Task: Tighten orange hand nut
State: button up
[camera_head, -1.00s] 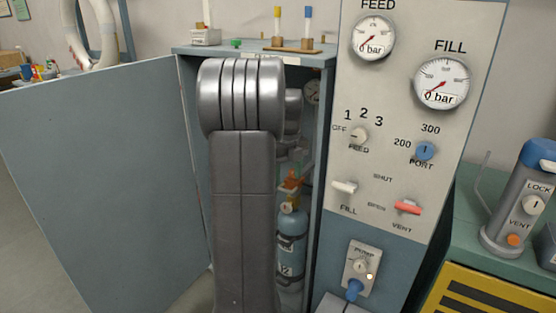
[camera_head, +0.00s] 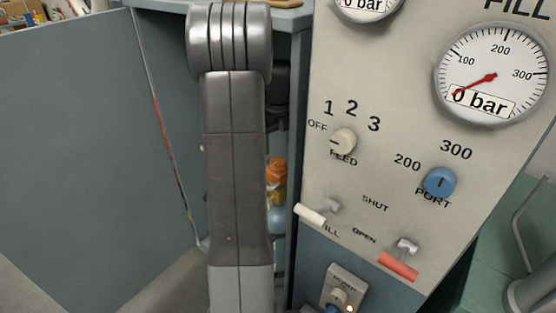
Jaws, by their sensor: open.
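An orange knob-like part, apparently the hand nut (camera_head: 277,169), shows inside the open cabinet just right of my grey arm. A brass-coloured part (camera_head: 278,190) sits directly under it, above the top of a light blue cylinder (camera_head: 278,219). My arm covers the left side of all three. My gripper is not visible; my arm stands upright in front of the cabinet and hides much of the inside.
The open blue-grey cabinet door (camera_head: 85,140) fills the left. A control panel (camera_head: 400,120) stands close on the right with a FILL gauge (camera_head: 491,75), a blue PORT knob (camera_head: 439,182), a white FILL lever (camera_head: 310,214) and a red VENT lever (camera_head: 399,264).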

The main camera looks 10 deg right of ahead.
aim_at(278, 161)
notch_tip(278, 161, down, 6)
jog(key=shift+f+b, duration=0.15)
jog(key=shift+b, duration=0.2)
jog(key=shift+c, duration=0.2)
jog(key=c, duration=1)
